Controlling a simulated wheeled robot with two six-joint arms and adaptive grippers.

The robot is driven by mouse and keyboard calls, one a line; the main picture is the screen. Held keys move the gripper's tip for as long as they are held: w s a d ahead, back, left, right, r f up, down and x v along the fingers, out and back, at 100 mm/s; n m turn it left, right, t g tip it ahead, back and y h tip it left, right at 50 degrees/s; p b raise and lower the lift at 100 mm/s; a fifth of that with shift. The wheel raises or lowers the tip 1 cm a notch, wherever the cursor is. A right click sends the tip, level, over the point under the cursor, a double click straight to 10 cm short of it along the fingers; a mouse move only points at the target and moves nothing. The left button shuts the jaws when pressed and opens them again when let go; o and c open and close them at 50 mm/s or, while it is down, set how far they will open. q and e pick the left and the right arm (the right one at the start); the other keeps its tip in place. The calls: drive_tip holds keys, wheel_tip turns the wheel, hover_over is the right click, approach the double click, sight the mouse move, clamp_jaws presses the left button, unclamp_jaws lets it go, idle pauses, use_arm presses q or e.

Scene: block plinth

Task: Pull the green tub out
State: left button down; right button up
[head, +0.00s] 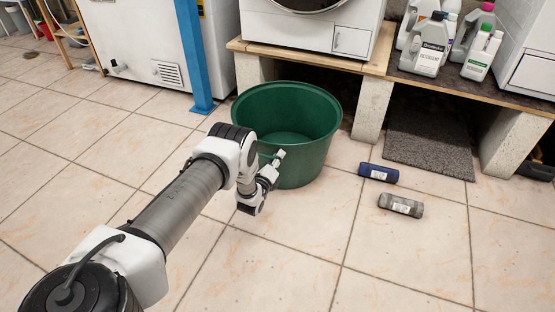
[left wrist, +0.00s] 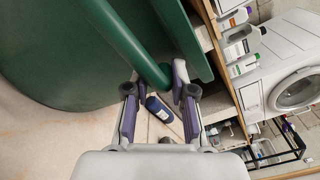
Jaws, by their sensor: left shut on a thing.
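The green tub (head: 312,160) is a large, round, empty-looking tub standing upright on the tiled floor, at the front of the block plinth. My left gripper (head: 276,160) is at the tub's near side, shut on its rim. In the left wrist view the green rim (left wrist: 128,45) runs between the two fingers of the gripper (left wrist: 157,88), and the tub wall (left wrist: 60,50) fills the upper left. The tub hides part of the space under the plinth. My right gripper is in neither view.
The plinth has a wooden top (head: 380,58) on pale blocks (head: 371,108), with a washing machine (head: 330,32) and several bottles on it. A blue post (head: 193,55) stands left of the tub. A blue roll (head: 378,173) and a grey roll (head: 400,205) lie right. Front floor is clear.

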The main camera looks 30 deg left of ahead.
use_arm(q)
drive_tip(key=shift+s, duration=0.15)
drive_tip(key=c, duration=0.9)
unclamp_jaws()
drive_tip(key=shift+s, duration=0.1)
drive_tip(key=s+d, duration=0.2)
drive_tip(key=s, duration=0.9)
drive_tip(key=shift+s, duration=0.3)
drive_tip(key=shift+d, duration=0.1)
